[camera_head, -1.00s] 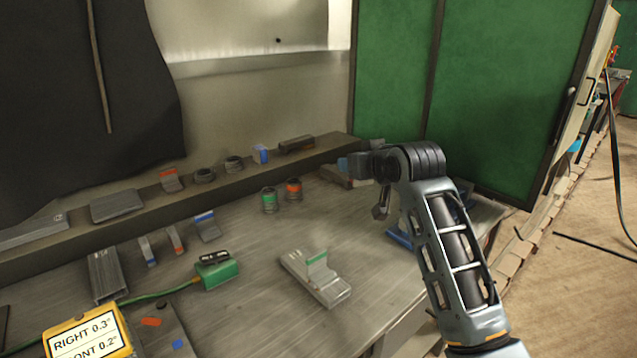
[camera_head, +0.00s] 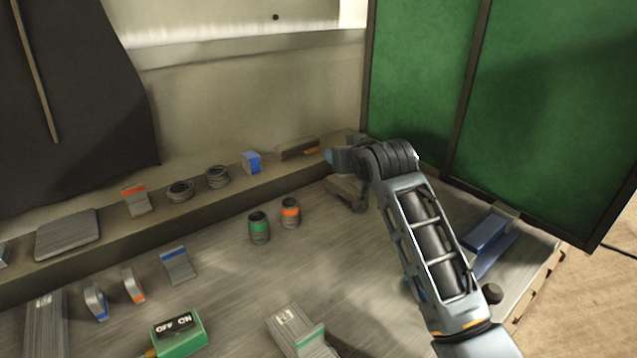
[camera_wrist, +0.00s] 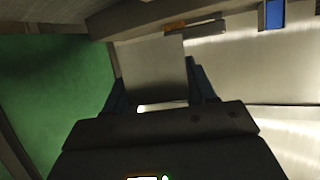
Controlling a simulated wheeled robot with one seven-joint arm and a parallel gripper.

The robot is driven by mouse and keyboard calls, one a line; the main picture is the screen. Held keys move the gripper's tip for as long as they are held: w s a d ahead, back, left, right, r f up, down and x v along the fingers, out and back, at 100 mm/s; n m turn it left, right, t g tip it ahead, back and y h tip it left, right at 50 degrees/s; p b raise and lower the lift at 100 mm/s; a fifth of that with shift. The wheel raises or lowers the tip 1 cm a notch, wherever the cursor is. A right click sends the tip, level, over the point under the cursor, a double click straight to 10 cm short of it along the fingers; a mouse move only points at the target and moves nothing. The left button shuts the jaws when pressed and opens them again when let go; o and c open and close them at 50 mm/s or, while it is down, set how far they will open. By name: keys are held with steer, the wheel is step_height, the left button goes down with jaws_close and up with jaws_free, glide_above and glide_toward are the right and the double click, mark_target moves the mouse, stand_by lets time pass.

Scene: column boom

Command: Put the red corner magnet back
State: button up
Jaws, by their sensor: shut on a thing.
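My gripper (camera_head: 335,158) is over the far right part of the bench, near the back ledge. In the wrist view my gripper (camera_wrist: 158,88) has its blue fingers on both sides of a broad, plain grey piece (camera_wrist: 152,62) and is shut on it. No red shows on this piece, so I cannot tell from its face that it is the red corner magnet. In the head view a grey block (camera_head: 347,191) shows just below the gripper; whether it is held or resting is unclear.
The back ledge holds an orange-topped piece (camera_head: 135,198), dark rings (camera_head: 180,190), a blue block (camera_head: 251,162) and a grey bar with an orange end (camera_head: 298,148). Green-banded (camera_head: 259,228) and orange-banded (camera_head: 291,213) cylinders stand before it. A green panel (camera_head: 545,110) closes the right side.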

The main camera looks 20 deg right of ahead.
steer(key=shift+w+a+f+p, duration=0.15)
steer(key=shift+w+a+f, duration=0.25)
steer(key=shift+a+f, duration=0.7)
steer(key=shift+w+a+f+p, duration=0.3)
steer(key=shift+a+f, duration=0.45)
steer(key=shift+f, duration=0.65)
steer(key=shift+w+a+f+p, duration=0.1)
steer(key=shift+w+a+f, duration=0.35)
steer(key=shift+a+f, duration=0.65)
steer(key=shift+d+f, duration=0.15)
steer(key=shift+d, duration=0.05)
steer(key=shift+f+b, duration=0.45)
steer(key=shift+f, duration=0.1)
steer(key=shift+f, duration=0.1)
steer(key=o, duration=1.3)
